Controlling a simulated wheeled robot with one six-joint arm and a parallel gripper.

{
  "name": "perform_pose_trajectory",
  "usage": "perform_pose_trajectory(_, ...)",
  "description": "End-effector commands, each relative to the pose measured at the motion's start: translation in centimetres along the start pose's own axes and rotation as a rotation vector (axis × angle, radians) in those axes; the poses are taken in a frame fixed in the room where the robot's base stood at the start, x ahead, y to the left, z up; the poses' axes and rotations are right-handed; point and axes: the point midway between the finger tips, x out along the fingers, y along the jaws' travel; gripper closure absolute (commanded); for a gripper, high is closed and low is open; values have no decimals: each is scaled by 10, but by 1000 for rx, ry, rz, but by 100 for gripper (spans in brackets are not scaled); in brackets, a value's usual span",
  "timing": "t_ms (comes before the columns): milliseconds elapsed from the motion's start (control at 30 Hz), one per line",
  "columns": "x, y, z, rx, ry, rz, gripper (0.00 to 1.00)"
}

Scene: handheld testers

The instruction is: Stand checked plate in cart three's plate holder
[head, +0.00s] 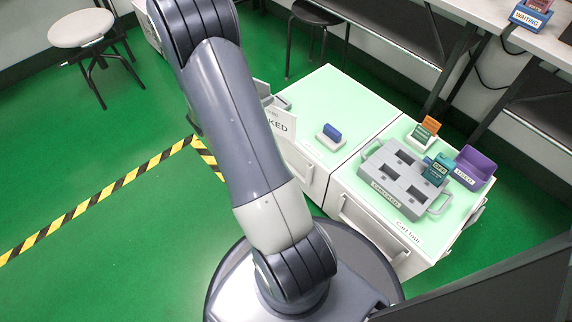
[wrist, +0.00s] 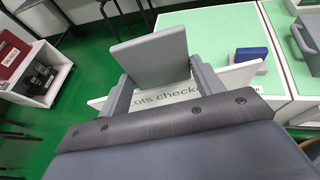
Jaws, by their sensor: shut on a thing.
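The checked plate (wrist: 166,101) is white, and its dark lettering reads "Lots checked" in the wrist view. A flat grey square piece (wrist: 150,55) stands above it between the fingers; I cannot tell whether it is part of the plate. My gripper (wrist: 160,75) is shut, with one finger at each side of that piece. The left cart's pale green top (head: 335,88) is partly hidden. I cannot make out a plate holder on it.
A blue block (head: 332,131) on a white base sits on the left cart. The right cart, labelled "Cart four" (head: 408,232), holds a grey slotted tray (head: 392,183), a teal device (head: 438,169), a purple bin (head: 474,165) and upright orange and green pieces (head: 425,128). A stool (head: 80,29) stands far left.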

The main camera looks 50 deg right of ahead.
Motion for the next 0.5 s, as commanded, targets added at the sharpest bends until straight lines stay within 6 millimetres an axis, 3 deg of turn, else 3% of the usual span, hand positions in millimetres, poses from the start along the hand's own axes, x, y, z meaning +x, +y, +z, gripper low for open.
perform_pose_trajectory(33,14,-14,-4,24,-1,-61,77)
perform_pose_trajectory(200,39,-49,-10,84,0,-204,77)
perform_pose_trajectory(367,49,-61,-18,106,0,-254,77)
perform_pose_trajectory(500,60,-62,-46,103,1,-258,77)
